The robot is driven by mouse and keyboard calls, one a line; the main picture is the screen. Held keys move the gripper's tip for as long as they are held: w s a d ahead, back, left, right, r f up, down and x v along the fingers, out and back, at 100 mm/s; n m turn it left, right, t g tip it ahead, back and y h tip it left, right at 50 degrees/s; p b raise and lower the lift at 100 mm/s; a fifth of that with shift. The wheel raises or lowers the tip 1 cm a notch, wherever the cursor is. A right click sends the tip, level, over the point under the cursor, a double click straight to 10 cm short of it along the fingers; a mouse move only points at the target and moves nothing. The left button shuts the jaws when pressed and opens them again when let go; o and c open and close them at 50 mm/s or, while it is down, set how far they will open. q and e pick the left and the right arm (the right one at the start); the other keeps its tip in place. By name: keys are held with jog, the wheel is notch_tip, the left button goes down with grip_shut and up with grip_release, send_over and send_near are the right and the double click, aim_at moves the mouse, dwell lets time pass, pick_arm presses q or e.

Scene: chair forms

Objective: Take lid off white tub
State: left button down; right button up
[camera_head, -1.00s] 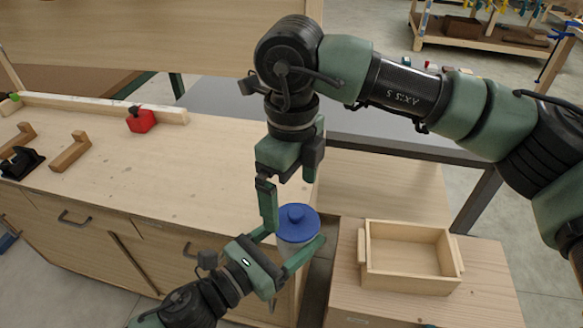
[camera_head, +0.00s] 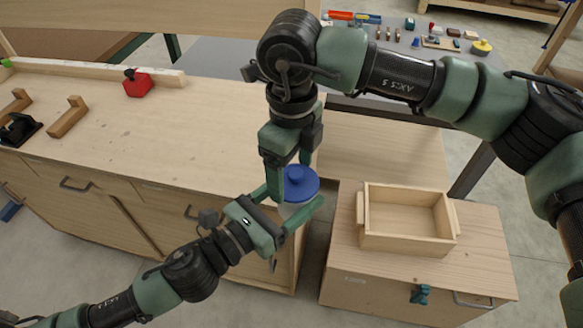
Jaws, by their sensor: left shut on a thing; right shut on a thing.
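The white tub (camera_head: 288,210) stands upright in front of the workbench edge, mostly hidden by my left gripper. Its round blue lid (camera_head: 306,190) has a knob on top and sits at the tub's mouth; I cannot tell whether there is a gap under it. My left gripper (camera_head: 294,203) comes from the lower left and is shut around the tub's sides, just below the lid. My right gripper (camera_head: 290,172) points down from above and is shut on the lid at its knob. Its fingers hide part of the knob.
An open wooden tray (camera_head: 408,245) stands on a wooden cabinet (camera_head: 345,270) to the right. The workbench (camera_head: 170,150) at left holds a red block (camera_head: 137,84) and wooden pieces (camera_head: 68,117). A grey table (camera_head: 360,105) with small items is behind. The middle of the workbench is clear.

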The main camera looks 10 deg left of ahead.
aim_at(291, 171)
jog(key=shift+r, duration=0.25)
dwell(0.6)
jog(key=shift+r, duration=0.9)
jog(key=shift+r, duration=0.1)
jog(key=shift+r, duration=1.95)
